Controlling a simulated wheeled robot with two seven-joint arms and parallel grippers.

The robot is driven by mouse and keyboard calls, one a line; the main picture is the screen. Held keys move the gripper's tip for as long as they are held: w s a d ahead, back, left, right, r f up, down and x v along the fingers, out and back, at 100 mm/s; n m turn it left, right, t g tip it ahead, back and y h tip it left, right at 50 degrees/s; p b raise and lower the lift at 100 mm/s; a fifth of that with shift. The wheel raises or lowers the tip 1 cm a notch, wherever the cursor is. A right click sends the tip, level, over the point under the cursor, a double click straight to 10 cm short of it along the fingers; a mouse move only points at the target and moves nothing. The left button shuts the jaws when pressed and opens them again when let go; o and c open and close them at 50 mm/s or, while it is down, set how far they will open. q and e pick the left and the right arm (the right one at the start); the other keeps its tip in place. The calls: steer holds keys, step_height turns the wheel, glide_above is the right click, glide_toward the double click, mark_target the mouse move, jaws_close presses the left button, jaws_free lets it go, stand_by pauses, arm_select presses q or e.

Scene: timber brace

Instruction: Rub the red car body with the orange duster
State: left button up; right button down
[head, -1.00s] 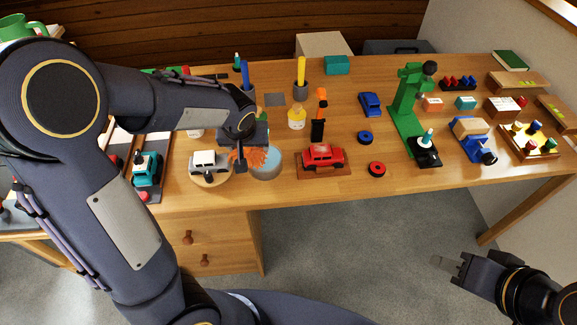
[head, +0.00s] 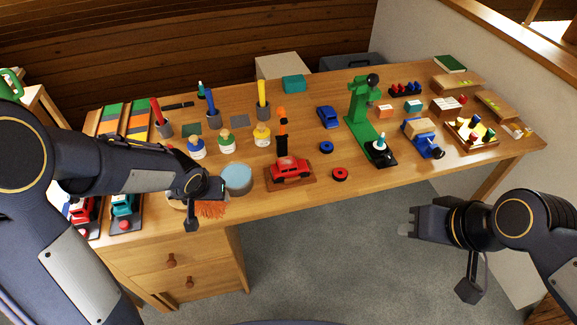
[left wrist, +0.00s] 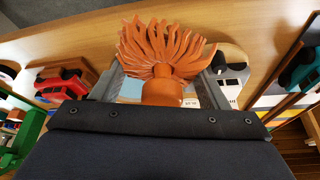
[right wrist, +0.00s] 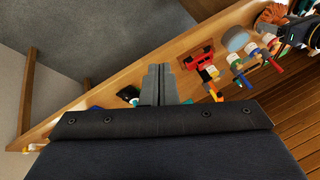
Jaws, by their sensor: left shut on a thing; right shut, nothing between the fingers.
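The red car body (head: 291,170) sits upright on a brown wooden board near the desk's front edge. It also shows at the left of the left wrist view (left wrist: 66,80). My left gripper (head: 208,192) is shut on the orange duster (head: 212,210), to the left of the red car and apart from it. In the left wrist view the duster's orange strands (left wrist: 160,42) fan out beyond the fingers. My right gripper (head: 408,226) is shut and empty, off the desk's front edge at the right; its fingers meet in the right wrist view (right wrist: 158,84).
A round tub with a light blue top (head: 238,177) stands between the duster and the red car. A white car (left wrist: 232,76) is beside the duster. Behind the red car is an orange-and-black upright tool (head: 282,130). Black-and-red rings (head: 340,174) lie to its right, before a green stand (head: 358,105).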

arm_select(q)
step_height(320, 180, up, 2)
steer(key=shift+r+p, duration=0.15)
steer(key=shift+p, duration=0.75)
arm_select(e)
steer(key=w+r+n+g, duration=0.1)
steer(key=w+r, duration=0.2)
steer(key=w, duration=0.7)
arm_select(q)
steer(key=shift+r+p, duration=2.35)
arm_select(e)
steer(key=n+g+h, duration=0.1)
steer(key=n+h, duration=0.2)
glide_above(303, 165)
step_height(303, 165, down, 13)
arm_select(q)
steer(key=shift+f+b, duration=1.25)
arm_select(e)
steer(key=shift+s+d+f, duration=0.1)
steer(key=shift+s+f, duration=0.1)
steer(key=shift+f, duration=1)
steer(key=shift+s+d+f, duration=0.1)
steer(key=shift+s+f, duration=0.1)
steer(key=shift+f, duration=0.95)
arm_select(q)
steer(key=shift+f+b, duration=1.4)
arm_select(e)
steer(key=shift+f, duration=1.65)
